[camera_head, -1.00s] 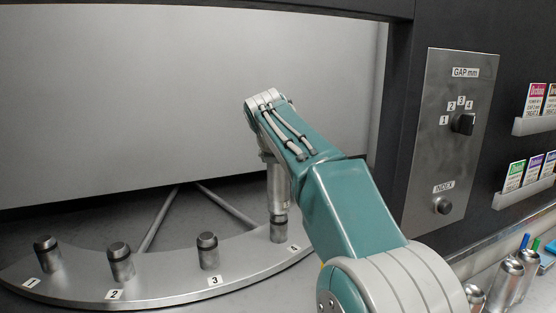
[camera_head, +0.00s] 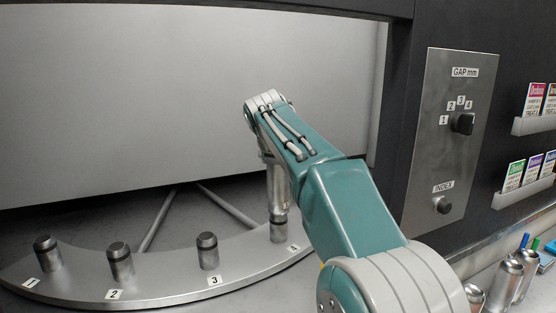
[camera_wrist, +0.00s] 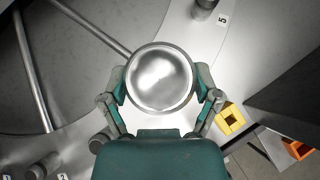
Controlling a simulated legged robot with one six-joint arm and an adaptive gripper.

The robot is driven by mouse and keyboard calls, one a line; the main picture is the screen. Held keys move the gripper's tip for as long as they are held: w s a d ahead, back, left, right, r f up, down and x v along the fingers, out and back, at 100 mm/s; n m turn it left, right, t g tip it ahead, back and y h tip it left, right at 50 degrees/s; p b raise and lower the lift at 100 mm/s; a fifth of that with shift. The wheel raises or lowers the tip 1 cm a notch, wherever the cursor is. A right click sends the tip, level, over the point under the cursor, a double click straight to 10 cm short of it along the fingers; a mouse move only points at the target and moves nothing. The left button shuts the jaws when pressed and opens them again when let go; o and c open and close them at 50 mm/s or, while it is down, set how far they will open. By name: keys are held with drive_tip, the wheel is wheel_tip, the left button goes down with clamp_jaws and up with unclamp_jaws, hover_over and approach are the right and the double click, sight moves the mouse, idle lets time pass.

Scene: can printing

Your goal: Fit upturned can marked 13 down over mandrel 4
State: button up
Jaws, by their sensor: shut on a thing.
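The can (camera_head: 277,188) is a bare silver cylinder, held upright right above mandrel 4 (camera_head: 278,233). Its lower edge is at the dark top of the mandrel; I cannot tell whether it has passed over the rim. The can's round closed end (camera_wrist: 160,78) faces up in the wrist view and hides the mandrel below. My gripper (camera_wrist: 160,88) is shut on the can, one finger on each side. In the head view my arm hides part of the gripper and can. No mark 13 is visible on the can.
Mandrel 3 (camera_head: 208,252), mandrel 2 (camera_head: 121,262) and mandrel 1 (camera_head: 46,252) stand bare on the curved plate (camera_head: 165,283). Mandrel 5 (camera_wrist: 205,5) shows at the wrist view's top. Other cans (camera_head: 508,278) stand lower right, below the control panel (camera_head: 451,135). A yellow block (camera_wrist: 230,118) lies nearby.

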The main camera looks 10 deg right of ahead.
sight(278, 192)
drive_tip(key=shift+f, duration=4.35)
drive_tip(key=o, duration=0.5)
drive_tip(key=shift+o, duration=0.2)
drive_tip(key=v, duration=1.2)
drive_tip(key=shift+a+f, duration=0.1)
drive_tip(key=shift+a, duration=0.05)
